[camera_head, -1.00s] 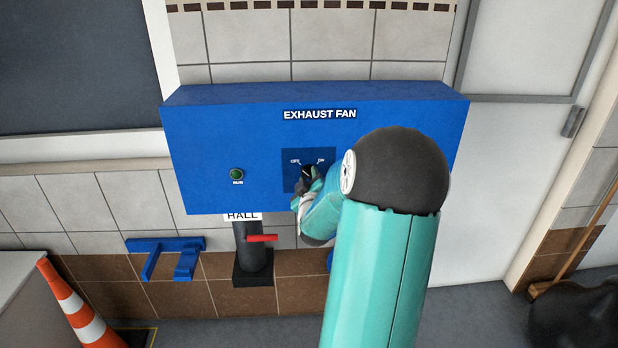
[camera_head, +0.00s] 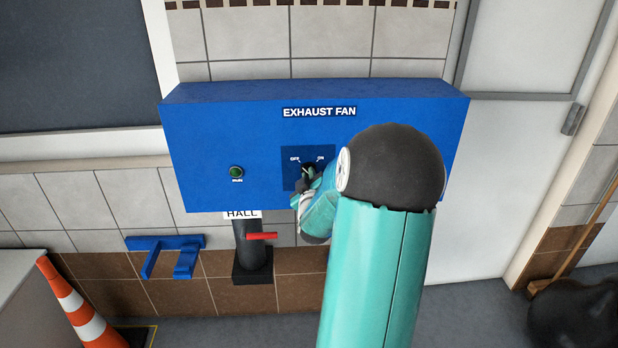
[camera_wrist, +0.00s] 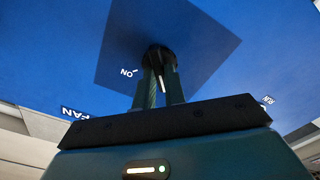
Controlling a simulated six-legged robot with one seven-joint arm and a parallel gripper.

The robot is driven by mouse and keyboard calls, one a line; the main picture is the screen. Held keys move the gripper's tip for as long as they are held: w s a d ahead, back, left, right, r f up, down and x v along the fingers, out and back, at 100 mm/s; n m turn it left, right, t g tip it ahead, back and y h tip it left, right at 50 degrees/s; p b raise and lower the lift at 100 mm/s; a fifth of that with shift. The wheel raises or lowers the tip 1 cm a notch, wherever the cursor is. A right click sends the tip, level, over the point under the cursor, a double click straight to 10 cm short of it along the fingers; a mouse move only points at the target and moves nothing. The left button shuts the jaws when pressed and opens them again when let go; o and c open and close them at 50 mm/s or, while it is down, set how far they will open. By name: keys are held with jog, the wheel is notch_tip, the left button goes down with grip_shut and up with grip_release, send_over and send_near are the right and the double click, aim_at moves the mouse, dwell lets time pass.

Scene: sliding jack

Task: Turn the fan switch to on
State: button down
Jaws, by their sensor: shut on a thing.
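The fan switch is a black rotary knob (camera_head: 308,167) on a dark blue square plate (camera_head: 289,178), under the words EXHAUST FAN on a blue box (camera_head: 400,112). In the head view, OFF is printed upper left of the knob and ON upper right. My gripper (camera_head: 309,178) reaches the knob from below right and partly hides it. In the wrist view, my gripper (camera_wrist: 160,72) is shut on the knob (camera_wrist: 157,54). A white mark shows between the fingers, not aimed at the ON label. The OFF label is hidden there.
A green RUN lamp (camera_head: 236,172) sits left on the box. Below are a black pipe with a red lever (camera_head: 262,236) and a blue bracket (camera_head: 166,254). An orange cone (camera_head: 80,310) stands lower left. A white door (camera_head: 490,190) is at right.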

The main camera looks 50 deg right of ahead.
jog(key=shift+s+d+m, duration=0.1)
jog(key=shift+s+m, duration=0.05)
jog(key=shift+m, duration=8.45)
jog(key=c, duration=1.5)
grip_release()
jog(key=shift+o, duration=0.2)
